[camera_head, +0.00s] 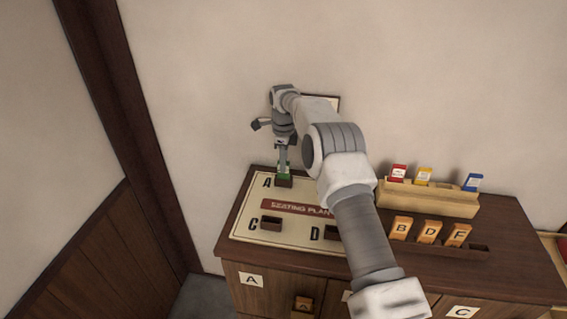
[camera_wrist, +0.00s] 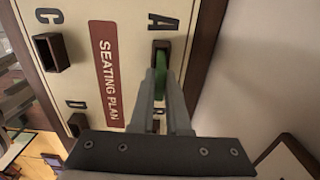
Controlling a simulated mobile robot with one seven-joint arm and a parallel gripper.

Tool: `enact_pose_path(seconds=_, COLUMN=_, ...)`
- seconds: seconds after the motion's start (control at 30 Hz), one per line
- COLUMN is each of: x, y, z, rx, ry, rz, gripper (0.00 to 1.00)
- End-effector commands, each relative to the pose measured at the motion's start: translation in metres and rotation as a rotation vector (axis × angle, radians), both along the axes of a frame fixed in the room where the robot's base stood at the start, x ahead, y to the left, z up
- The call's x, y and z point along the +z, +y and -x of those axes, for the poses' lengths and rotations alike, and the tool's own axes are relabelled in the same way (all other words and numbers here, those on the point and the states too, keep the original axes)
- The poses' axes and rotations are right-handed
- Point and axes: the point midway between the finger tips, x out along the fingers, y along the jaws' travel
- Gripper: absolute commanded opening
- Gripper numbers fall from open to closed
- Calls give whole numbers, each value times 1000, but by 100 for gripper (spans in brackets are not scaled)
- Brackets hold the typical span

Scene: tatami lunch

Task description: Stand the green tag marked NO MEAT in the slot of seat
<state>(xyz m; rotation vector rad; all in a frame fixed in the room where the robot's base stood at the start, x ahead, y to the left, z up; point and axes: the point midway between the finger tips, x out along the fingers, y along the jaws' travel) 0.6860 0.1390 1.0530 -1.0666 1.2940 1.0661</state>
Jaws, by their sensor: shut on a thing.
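The green tag (camera_head: 284,177) is between the fingers of my gripper (camera_head: 283,168), at the slot of seat A (camera_head: 285,183) on the seating plan board (camera_head: 246,226). In the wrist view my gripper (camera_wrist: 160,75) is shut on the tag (camera_wrist: 160,84), seen edge-on. The tag's end lies at the dark slot block beside the letter A (camera_wrist: 159,46). I cannot tell how deep the tag sits in it. The tag's lettering is not readable.
Slot C (camera_head: 271,223) looks empty; slot D (camera_head: 332,232) is partly behind my arm. A wooden rack (camera_head: 428,198) at right holds red, yellow and blue tags. Orange blocks B, D and F (camera_head: 429,232) stand in front. The wall is close behind.

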Motion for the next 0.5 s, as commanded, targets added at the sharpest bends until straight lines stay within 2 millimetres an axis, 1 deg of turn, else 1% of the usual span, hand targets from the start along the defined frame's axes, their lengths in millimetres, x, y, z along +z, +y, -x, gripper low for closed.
enact_pose_path(seconds=0.37, x=-2, y=0, z=0, rx=0, ry=0, rz=0, gripper=0)
enact_pose_path(seconds=0.4, x=-2, y=0, z=0, rx=0, ry=0, rz=0, gripper=21)
enact_pose_path(seconds=0.47, x=-2, y=0, z=0, rx=0, ry=0, rz=0, gripper=32)
enact_pose_path(seconds=0.5, x=-2, y=0, z=0, rx=0, ry=0, rz=0, gripper=39)
